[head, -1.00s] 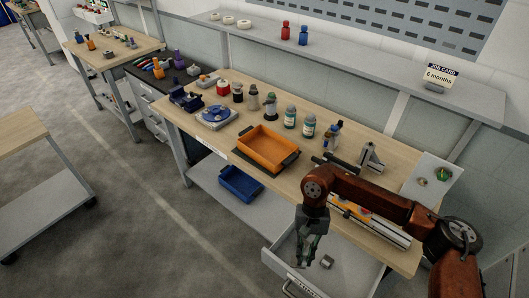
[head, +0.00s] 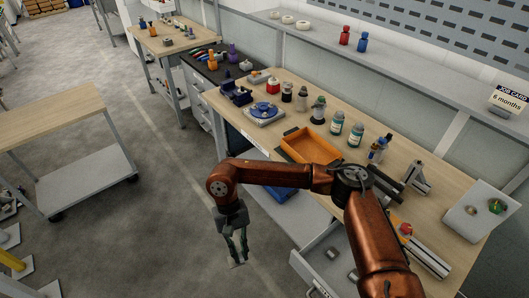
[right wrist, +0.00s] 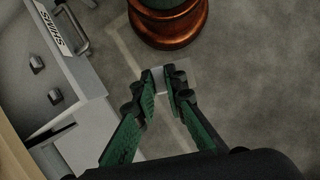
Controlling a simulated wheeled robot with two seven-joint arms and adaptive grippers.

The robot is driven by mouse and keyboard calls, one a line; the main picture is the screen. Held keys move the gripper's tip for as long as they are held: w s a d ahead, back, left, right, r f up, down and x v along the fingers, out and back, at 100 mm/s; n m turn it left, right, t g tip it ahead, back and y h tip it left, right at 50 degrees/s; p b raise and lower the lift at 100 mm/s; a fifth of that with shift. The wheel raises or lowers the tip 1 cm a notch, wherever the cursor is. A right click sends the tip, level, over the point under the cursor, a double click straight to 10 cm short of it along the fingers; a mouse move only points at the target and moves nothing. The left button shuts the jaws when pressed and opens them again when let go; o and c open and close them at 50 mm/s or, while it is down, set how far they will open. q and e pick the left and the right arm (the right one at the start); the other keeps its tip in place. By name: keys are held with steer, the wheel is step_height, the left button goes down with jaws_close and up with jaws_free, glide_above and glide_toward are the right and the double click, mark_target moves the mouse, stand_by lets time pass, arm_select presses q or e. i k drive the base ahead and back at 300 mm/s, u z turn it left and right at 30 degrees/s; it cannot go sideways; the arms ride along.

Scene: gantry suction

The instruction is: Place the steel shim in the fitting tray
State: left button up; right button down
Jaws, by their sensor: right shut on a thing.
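My right gripper (head: 237,256) hangs over the open floor, left of the drawer. It is shut on a small light-grey plate, the steel shim (head: 236,263). In the right wrist view the shim (right wrist: 160,78) shows between the fingertips, partly hidden by the green-padded fingers. An orange tray (head: 309,148), which looks like the fitting tray, lies on the wooden workbench and appears empty. My right arm passes in front of the bench edge below it. My left gripper is not in view.
An open drawer (right wrist: 95,113) labelled SHIMS holds two small metal pieces (right wrist: 36,63). A blue bin (head: 283,193) sits under the bench, partly behind my arm. Bottles (head: 337,122), a blue-topped device (head: 264,112) and metal fixtures (head: 418,176) stand around the tray.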

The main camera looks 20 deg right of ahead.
mark_target(310, 154)
steer(key=u, duration=0.15)
steer(key=i, duration=3.2)
steer(key=z, duration=2.3)
